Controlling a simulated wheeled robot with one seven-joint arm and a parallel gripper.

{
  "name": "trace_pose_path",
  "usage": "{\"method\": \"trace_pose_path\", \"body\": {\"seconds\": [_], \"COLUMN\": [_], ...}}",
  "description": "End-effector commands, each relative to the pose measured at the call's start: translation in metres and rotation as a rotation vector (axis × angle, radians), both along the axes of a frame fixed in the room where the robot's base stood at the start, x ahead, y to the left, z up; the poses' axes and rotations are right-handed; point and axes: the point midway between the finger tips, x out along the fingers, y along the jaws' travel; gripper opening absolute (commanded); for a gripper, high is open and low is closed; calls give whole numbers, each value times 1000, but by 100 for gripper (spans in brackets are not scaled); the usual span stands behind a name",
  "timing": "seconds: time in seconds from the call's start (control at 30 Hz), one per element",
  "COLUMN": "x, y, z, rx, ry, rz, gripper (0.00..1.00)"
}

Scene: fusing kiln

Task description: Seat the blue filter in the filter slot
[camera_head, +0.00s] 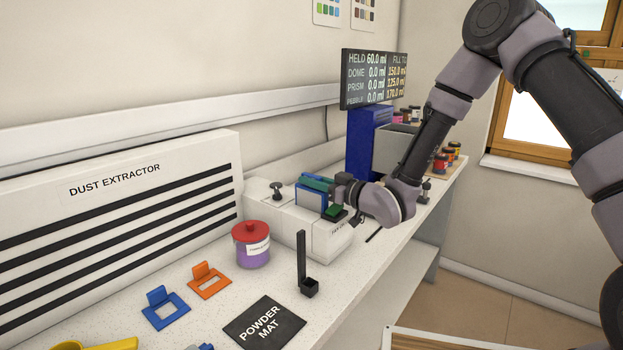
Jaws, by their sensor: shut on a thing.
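My gripper (327,198) is at the white housing on the bench and is shut on a blue, flat, upright panel, the blue filter (309,201). Green parts show at the gripper's jaws, above and in front of the panel. The filter stands upright at the top of the white housing (324,243). Its lower edge is not clear, so I cannot tell whether it is inside the slot or just above it. The filter slot itself is hidden behind the filter and gripper.
A dark knob (277,190) stands on the housing's left. A red-lidded purple jar (251,245), a black upright stand (303,268) and the powder mat (264,325) are in front. A display (373,80) is behind.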

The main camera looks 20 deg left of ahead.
Motion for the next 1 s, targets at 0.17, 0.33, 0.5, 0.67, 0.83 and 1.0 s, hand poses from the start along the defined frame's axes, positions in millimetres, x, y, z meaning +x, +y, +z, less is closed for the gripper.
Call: {"method": "trace_pose_path", "body": {"seconds": [0.17,0.33,0.5,0.67,0.83,1.0], "x": [0,0,0,0,0,0], "y": [0,0,0,0,0,0], "z": [-4,-9,-13,-17,-21,-25], "rx": [0,0,1,1,0,0], "ry": [0,1,0,-1,0,0], "rz": [0,0,0,0,0,0], "gripper": [0,0,0,0,0,0]}}
